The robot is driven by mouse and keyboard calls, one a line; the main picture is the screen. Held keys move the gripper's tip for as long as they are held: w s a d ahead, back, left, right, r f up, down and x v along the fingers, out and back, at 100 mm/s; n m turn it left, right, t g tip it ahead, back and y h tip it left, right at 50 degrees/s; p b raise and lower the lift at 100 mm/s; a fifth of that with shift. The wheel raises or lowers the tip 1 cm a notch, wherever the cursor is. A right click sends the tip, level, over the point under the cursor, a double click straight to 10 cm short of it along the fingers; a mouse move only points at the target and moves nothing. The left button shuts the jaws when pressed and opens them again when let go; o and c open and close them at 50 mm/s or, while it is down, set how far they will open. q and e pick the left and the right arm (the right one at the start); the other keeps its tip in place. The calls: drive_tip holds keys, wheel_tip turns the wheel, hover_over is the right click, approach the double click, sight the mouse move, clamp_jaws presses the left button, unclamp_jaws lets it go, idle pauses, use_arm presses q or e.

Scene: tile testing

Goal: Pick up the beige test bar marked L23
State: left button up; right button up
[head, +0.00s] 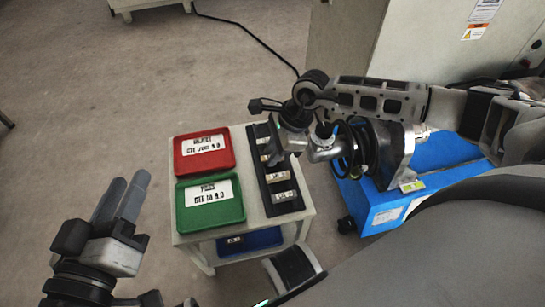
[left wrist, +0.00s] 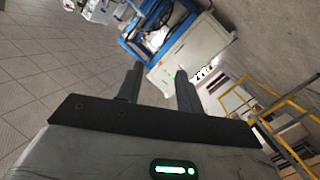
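A black rack (head: 294,206) on the small white cart holds several beige test bars in a row. The nearest bar (head: 285,196) and the one behind it (head: 277,177) show small dark markings, too small to read, so I cannot tell which is L23. My right gripper (head: 258,106) is by the far end of the rack, and its wrist hides part of the rack's far right side. Whether it is open or holds anything is unclear. My left gripper (head: 122,195) is left of the cart, open and empty; its fingers stand apart in the left wrist view (left wrist: 157,85).
A red tray (head: 204,167) and a green tray (head: 211,217) with labels sit left of the rack. A blue bin (head: 250,241) is on the cart's lower shelf. A blue wheeled base (head: 385,200) stands to the right. Floor left of the cart is clear.

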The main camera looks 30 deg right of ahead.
clamp_jaws()
drive_tip(key=shift+r, duration=0.1)
